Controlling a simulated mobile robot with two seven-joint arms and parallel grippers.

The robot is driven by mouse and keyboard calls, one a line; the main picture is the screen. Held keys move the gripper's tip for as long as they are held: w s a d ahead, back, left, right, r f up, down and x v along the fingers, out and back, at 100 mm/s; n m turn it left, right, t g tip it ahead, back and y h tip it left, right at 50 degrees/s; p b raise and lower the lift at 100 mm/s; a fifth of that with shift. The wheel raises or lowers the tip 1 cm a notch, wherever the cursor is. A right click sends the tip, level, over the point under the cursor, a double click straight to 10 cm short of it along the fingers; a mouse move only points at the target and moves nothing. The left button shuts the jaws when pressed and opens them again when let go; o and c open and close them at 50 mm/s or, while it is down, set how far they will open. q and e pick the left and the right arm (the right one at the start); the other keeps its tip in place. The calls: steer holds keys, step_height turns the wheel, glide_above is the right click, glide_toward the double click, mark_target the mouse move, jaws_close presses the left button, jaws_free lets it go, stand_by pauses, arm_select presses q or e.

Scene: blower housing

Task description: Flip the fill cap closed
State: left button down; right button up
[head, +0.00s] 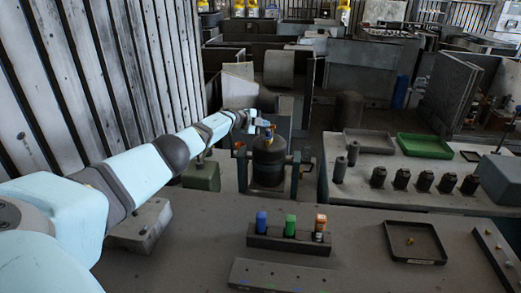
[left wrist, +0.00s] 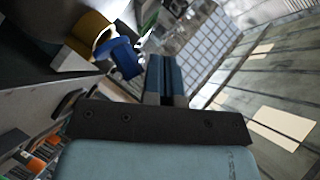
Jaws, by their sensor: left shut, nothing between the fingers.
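A dark round vessel (head: 268,165) stands in a frame at the middle of the head view. A small blue and orange fitting (head: 267,130), which looks like the fill cap, sits on its top. In the left wrist view a blue part (left wrist: 122,58) stands beside a yellow-orange round part (left wrist: 90,36); how far the cap is open is hard to tell. My left gripper (head: 250,120) reaches in from the left, close to the fitting. In the left wrist view its fingers (left wrist: 165,78) are together and empty, a little right of the blue part with a gap between.
A rack (head: 291,240) with blue, green and orange-topped items stands on the front bench. A dark tray (head: 414,243) lies to its right. Several dark fittings (head: 401,179) and a green tray (head: 424,146) are on the right bench. Ribbed wall panels (head: 110,80) flank my left arm.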

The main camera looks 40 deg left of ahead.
arm_select(q)
steer(key=shift+r, duration=0.1)
steer(key=shift+r+p, duration=0.7)
steer(key=shift+p, duration=0.05)
arm_select(e)
steer(key=shift+r, duration=0.65)
steer(key=shift+r, duration=0.1)
